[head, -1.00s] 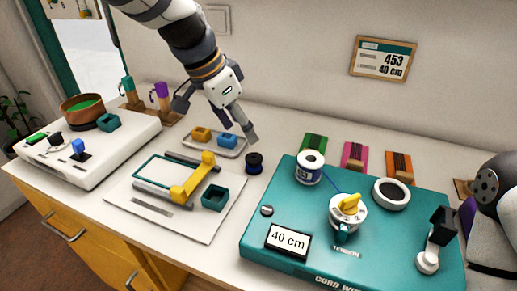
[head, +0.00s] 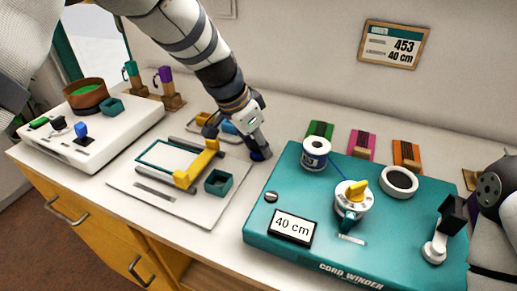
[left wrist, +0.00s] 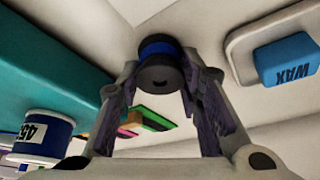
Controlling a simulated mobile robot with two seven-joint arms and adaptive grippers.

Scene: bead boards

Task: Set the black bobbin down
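The black bobbin (head: 260,156), with dark blue cord around its middle, is at the tabletop left of the teal cord winder. In the left wrist view the bobbin (left wrist: 158,74) is between my left fingertips, which appear to touch it on both sides. My left gripper (head: 257,149) points down and is shut on it; its fingers hide part of the bobbin in the head view. Whether its base touches the table is hard to tell. My right gripper is not in view; only a grey part of my right arm shows at the right edge.
The cord winder (head: 270,222) carries a white-and-blue spool (head: 315,153) close right of the bobbin. A white board with a yellow-handled frame (head: 196,165) and teal cup (head: 218,182) lies left. A tray with a blue wax block (left wrist: 288,60) is behind.

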